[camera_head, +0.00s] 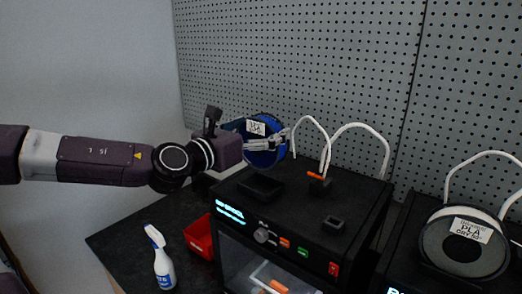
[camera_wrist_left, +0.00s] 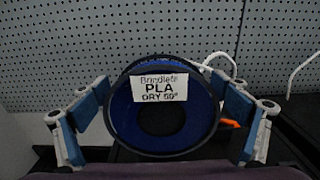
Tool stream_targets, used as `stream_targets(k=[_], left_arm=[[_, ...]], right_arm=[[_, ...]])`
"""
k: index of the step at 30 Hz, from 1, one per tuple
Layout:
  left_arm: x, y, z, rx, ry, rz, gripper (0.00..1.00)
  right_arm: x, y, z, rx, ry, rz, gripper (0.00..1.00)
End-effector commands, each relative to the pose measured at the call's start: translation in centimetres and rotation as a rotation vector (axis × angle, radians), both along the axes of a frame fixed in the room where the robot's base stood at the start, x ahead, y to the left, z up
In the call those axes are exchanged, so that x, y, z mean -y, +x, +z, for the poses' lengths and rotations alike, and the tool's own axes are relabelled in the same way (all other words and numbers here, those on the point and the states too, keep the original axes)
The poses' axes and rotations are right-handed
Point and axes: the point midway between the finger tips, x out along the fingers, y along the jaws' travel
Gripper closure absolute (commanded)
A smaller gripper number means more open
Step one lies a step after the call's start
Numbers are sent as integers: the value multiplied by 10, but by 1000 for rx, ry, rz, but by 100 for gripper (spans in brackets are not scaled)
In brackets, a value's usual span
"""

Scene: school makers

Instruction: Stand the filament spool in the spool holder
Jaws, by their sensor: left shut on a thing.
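The blue filament spool (camera_head: 268,153) with a black rim and a white label is upright. It shows face-on in the left wrist view (camera_wrist_left: 118,125), its label reading PLA. My left gripper (camera_head: 267,144) is shut on the spool, with a finger on each side of it in the wrist view (camera_wrist_left: 163,108). A low black holder (camera_head: 260,188) sits on top of the nearer printer, below the spool in the head view; a gap shows between them. The holder's inside cannot be made out. My right gripper is not in view.
The black printer (camera_head: 341,216) has white tubes and an orange-tipped part (camera_head: 318,182) on top, right of the spool. A second spool (camera_head: 464,243) stands on the right printer. A spray bottle (camera_head: 162,262) and red bin (camera_head: 199,237) stand at lower left. A pegboard (camera_head: 300,60) is behind.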

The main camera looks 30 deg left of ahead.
Motion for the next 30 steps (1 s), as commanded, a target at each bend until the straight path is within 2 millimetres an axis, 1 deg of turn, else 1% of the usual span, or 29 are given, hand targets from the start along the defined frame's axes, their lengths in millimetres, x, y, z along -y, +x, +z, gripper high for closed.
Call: stream_targets(k=[1,3,6,9,13,18,22,30], left_arm=[[0,0,-9,0,-5,1,44],[0,0,-20,2,-1,2,44],[0,0,-28,4,1,1,44],[0,0,-33,3,1,1,44],[-1,0,-47,2,0,2,44],[0,0,-65,2,0,1,44],[-1,0,-69,5,2,2,44],[-1,0,-70,5,2,2,44]], right_arm=[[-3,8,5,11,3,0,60],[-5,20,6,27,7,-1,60],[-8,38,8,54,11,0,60],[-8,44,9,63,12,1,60],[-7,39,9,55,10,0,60],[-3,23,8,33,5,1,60],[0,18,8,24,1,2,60],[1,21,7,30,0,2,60]])
